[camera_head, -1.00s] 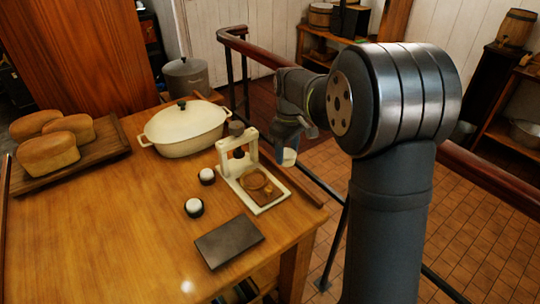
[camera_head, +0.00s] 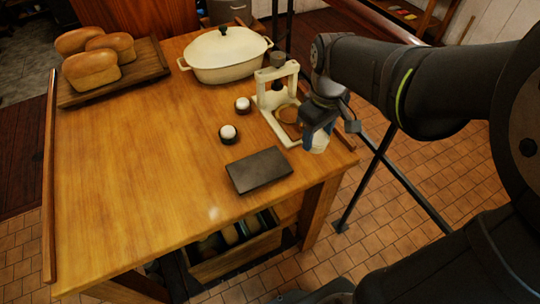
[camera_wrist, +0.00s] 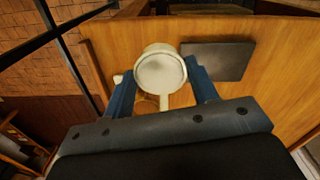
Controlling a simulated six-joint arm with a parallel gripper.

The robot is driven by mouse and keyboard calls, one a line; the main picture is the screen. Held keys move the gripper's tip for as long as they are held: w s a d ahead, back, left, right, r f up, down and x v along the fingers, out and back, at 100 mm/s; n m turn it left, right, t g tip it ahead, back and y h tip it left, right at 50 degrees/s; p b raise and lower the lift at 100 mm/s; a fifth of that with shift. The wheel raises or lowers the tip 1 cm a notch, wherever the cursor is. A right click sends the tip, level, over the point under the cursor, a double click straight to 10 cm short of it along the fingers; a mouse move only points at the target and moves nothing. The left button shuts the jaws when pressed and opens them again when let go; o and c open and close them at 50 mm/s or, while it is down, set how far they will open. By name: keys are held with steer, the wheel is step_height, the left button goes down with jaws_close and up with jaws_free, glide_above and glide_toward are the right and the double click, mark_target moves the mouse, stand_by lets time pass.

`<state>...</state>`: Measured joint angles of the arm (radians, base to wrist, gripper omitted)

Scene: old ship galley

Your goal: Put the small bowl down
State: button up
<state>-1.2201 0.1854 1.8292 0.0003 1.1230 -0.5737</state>
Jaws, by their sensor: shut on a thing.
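The small bowl (camera_head: 318,143) is pale cream and is held between the blue fingers of my gripper (camera_head: 317,132). In the head view it hangs at the table's right edge, just right of the cream press stand. In the wrist view the round bowl (camera_wrist: 160,72) sits between the two fingertips of my gripper (camera_wrist: 160,88), its open side facing the camera. The gripper is shut on it. I cannot tell how high it is above the table.
The press stand (camera_head: 263,104) is close beside my gripper. A lidded pot (camera_head: 226,58) and bread board (camera_head: 152,58) stand behind. The table's left front is clear.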

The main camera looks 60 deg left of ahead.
steer(key=s+a+f, duration=0.4)
steer(key=s, duration=0.1)
steer(key=s+a+f, duration=0.2)
steer(key=s+a, duration=0.1)
steer(key=shift+s+f, duration=0.1)
steer(key=shift+f, duration=0.2)
steer(key=shift+s+f, duration=0.1)
steer(key=shift+f, duration=1.95)
steer(key=shift+f, duration=0.15)
steer(key=o, duration=1)
step_height(320, 180, up, 12)
steer(key=shift+r, duration=0.2)
